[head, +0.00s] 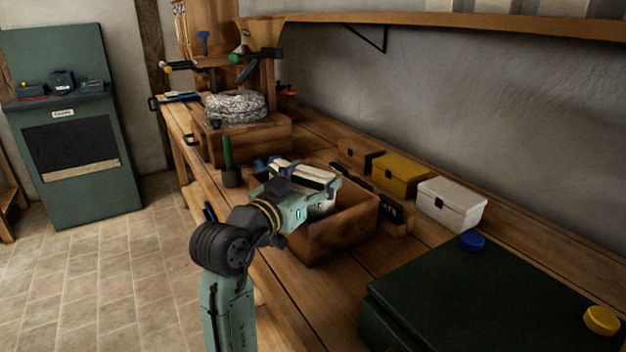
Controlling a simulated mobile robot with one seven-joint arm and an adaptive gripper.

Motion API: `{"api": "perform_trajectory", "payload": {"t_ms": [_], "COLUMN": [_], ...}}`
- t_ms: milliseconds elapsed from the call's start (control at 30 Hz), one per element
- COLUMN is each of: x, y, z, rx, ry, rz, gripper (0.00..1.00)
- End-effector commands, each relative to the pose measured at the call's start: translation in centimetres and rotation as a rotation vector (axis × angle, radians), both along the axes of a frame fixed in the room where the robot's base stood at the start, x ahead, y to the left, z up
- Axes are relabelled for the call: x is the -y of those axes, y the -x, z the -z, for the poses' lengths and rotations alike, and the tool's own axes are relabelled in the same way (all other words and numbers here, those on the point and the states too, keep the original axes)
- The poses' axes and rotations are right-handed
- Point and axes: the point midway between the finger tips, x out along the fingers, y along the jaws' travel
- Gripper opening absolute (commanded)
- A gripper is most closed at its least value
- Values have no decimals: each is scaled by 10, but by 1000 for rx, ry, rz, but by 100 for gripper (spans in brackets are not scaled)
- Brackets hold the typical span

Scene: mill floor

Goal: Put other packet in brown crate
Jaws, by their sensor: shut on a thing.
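The brown crate (347,230) is an open wooden box on the workbench, near the middle of the view. My gripper (310,190) is over the crate's left part, reaching in from the front left. It is shut on a pale packet (322,207), of which a white part with dark marks shows just beyond and below the gripper. My gripper and wrist hide the rest of the packet and much of the crate's inside. I cannot tell whether the packet touches the crate's floor, or whether another packet lies inside.
Small brown (359,153), yellow (400,174) and white (450,203) boxes line the wall side behind the crate. A dark green case (480,300) fills the bench's near right. A millstone (236,106) stands at the far end.

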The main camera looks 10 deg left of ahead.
Motion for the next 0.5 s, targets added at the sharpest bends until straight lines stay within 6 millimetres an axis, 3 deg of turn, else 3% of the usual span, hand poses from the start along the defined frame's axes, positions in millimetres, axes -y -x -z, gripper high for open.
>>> {"api": "perform_trajectory", "payload": {"t_ms": [433,467,500], "x": [0,0,0], "y": [0,0,0], "z": [10,11,11], "rx": [2,-1,-1], "ry": [1,1,1], "rz": [0,0,0], "gripper": [23,68,70]}}
